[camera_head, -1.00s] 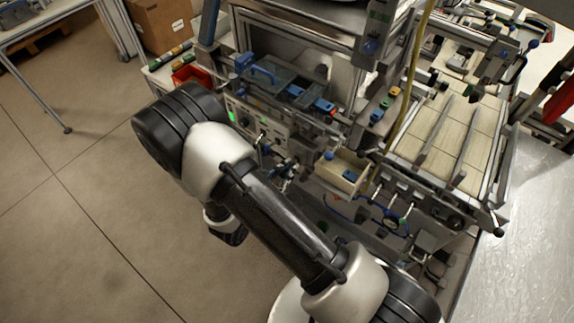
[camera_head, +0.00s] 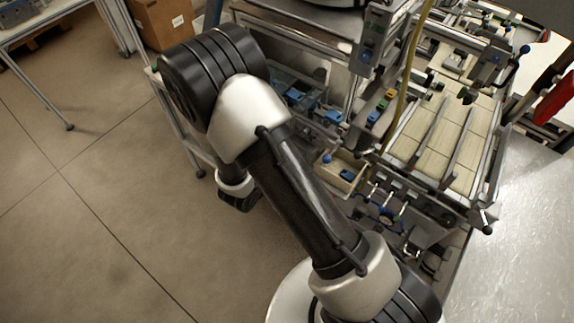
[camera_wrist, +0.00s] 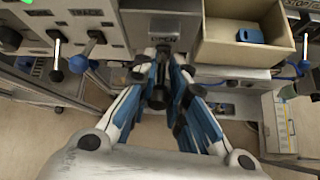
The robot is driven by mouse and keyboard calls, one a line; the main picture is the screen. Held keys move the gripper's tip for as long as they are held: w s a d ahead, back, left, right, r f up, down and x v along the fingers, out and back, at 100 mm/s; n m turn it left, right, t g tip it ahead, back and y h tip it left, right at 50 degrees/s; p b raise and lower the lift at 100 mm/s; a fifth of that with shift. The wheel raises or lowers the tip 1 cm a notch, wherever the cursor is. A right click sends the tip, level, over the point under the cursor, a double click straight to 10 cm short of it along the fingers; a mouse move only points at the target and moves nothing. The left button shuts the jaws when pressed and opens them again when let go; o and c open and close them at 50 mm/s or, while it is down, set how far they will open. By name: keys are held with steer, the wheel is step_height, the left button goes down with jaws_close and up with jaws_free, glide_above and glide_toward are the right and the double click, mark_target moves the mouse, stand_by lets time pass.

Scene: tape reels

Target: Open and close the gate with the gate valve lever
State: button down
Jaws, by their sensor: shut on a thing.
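The wrist view shows a panel with the label OPEN (camera_wrist: 163,40). Below it, the gate valve lever with a black knob (camera_wrist: 157,97) sticks out between the fingers of my gripper (camera_wrist: 163,68). My gripper is shut on the lever, with one blue-and-white finger on each side. The fingers hide part of the lever's shaft and mount. In the head view my own arm covers the gripper and the lever. The gate itself cannot be made out.
Left of my gripper, a grey panel carries a blue-knobbed lever (camera_wrist: 79,63) and a black-knobbed one (camera_wrist: 57,74). Close on the right is a tan open box (camera_wrist: 220,52) with a blue piece (camera_wrist: 250,35). Another blue-knobbed lever (camera_wrist: 304,67) stands farther right.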

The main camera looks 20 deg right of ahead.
steer(key=c, duration=1.5)
jaws_free()
steer(key=v, duration=1.2)
